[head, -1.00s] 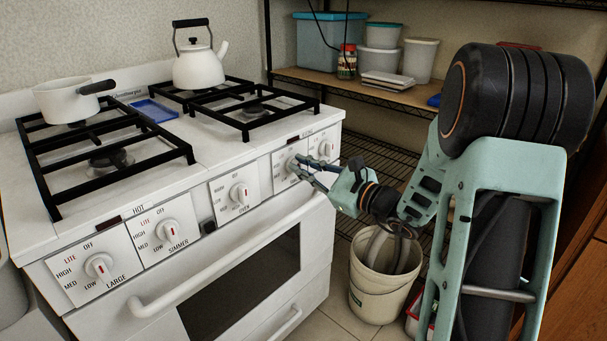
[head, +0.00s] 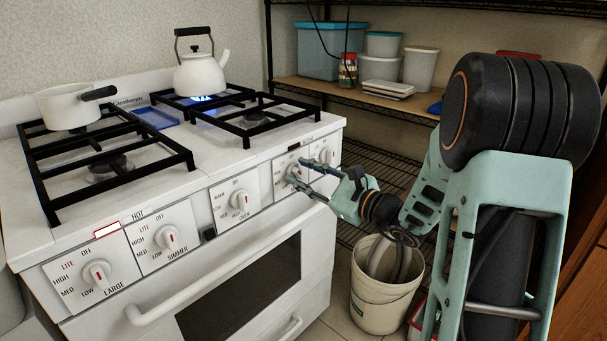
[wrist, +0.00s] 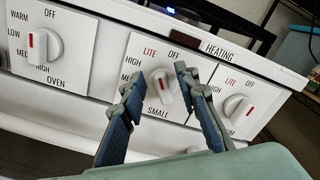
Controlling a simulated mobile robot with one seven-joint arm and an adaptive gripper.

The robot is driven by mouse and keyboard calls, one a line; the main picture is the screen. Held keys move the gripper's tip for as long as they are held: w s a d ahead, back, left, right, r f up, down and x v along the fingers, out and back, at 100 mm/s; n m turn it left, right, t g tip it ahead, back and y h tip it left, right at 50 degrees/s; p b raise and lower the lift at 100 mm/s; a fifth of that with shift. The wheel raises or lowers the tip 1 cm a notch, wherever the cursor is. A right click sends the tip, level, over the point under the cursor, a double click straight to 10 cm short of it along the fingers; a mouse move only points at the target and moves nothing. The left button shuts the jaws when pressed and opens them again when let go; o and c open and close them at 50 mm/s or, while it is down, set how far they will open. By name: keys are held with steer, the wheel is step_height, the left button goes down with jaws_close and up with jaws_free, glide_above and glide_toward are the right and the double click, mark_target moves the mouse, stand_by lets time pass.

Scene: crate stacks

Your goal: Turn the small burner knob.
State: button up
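The small burner knob (wrist: 161,86) is white with a red mark, on a panel lettered SMALL. In the wrist view it sits between the two fingers of my gripper (wrist: 160,68), and its grip bar is tilted away from the OFF mark. The fingers are spread on either side of it; any contact is hard to tell. In the head view my gripper (head: 297,173) reaches the knob (head: 293,170) from the right and partly covers it. A blue flame (head: 203,97) burns under the white kettle (head: 201,74).
The oven knob (wrist: 42,46) is to the left and another burner knob (wrist: 237,107) close to the right. The oven handle (head: 220,269) runs below. A white pot (head: 68,108) stands on the left grate. A bucket (head: 383,299) stands beneath my arm.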

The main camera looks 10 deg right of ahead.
steer(key=v, duration=1.2)
steer(key=shift+o, duration=0.6)
stand_by(0.8)
steer(key=o, duration=0.4)
steer(key=w+a+m+p, duration=0.2)
steer(key=w+m+p, duration=0.1)
steer(key=m, duration=0.3)
steer(key=w+a+m+p, duration=0.2)
steer(key=w+m+p, duration=0.2)
steer(key=m+p, duration=0.1)
steer(key=w+a+f+m+p, duration=0.1)
steer(key=w+a+m+p, duration=0.1)
steer(key=m, duration=0.5)
steer(key=shift+w+a+f+p, duration=0.1)
steer(key=shift+w+a+p, duration=0.1)
steer(key=shift+w+p, duration=0.8)
